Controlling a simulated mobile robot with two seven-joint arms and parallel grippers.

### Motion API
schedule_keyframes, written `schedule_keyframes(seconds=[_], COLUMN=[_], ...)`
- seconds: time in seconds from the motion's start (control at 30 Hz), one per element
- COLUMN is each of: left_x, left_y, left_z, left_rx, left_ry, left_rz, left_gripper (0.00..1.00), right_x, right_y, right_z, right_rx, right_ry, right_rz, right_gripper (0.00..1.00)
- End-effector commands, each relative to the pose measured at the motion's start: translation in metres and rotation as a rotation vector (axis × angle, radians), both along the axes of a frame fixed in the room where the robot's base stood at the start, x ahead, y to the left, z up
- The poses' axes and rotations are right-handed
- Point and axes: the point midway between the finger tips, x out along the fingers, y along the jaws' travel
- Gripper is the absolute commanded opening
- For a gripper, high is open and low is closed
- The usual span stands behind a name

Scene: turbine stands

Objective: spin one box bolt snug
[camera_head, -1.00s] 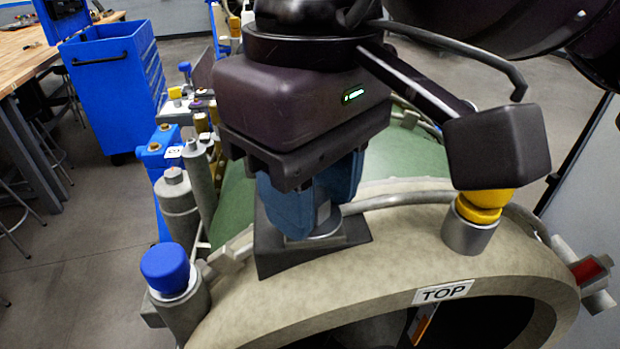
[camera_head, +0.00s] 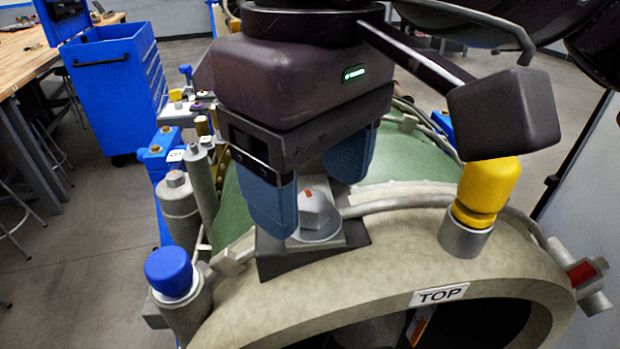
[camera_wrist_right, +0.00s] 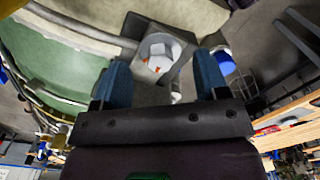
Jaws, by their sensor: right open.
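The box bolt (camera_head: 316,208) is a grey hex head with an orange mark, set on a dark box-shaped mount (camera_head: 350,236) on top of the turbine ring. It also shows in the right wrist view (camera_wrist_right: 160,55), just beyond the fingertips. My right gripper (camera_head: 310,190) has blue fingers spread apart, one in front of and one behind the bolt head, with the gripper body tilted above. My left gripper is not in view.
A yellow cap (camera_head: 487,185) stands on a metal socket right of the bolt. A blue cap (camera_head: 168,270) stands at left. The ring's TOP label (camera_head: 439,295) faces front. A blue cart (camera_head: 105,85) stands behind at left.

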Motion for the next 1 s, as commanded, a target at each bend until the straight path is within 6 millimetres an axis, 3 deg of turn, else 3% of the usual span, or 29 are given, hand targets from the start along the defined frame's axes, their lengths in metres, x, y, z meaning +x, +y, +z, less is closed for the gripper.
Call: schedule_keyframes(seconds=[0.5, 1.0], left_x=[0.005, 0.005], left_y=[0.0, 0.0], left_z=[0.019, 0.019], left_rx=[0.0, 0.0], left_ry=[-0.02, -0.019], left_rz=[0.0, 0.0], left_gripper=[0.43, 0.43], right_x=[0.0, 0.0], right_y=[0.0, 0.0], right_z=[0.034, 0.034], right_rx=[-0.001, -0.001], right_ry=[-0.001, 0.0], right_rz=[0.0, 0.001], right_gripper=[0.67, 0.67])
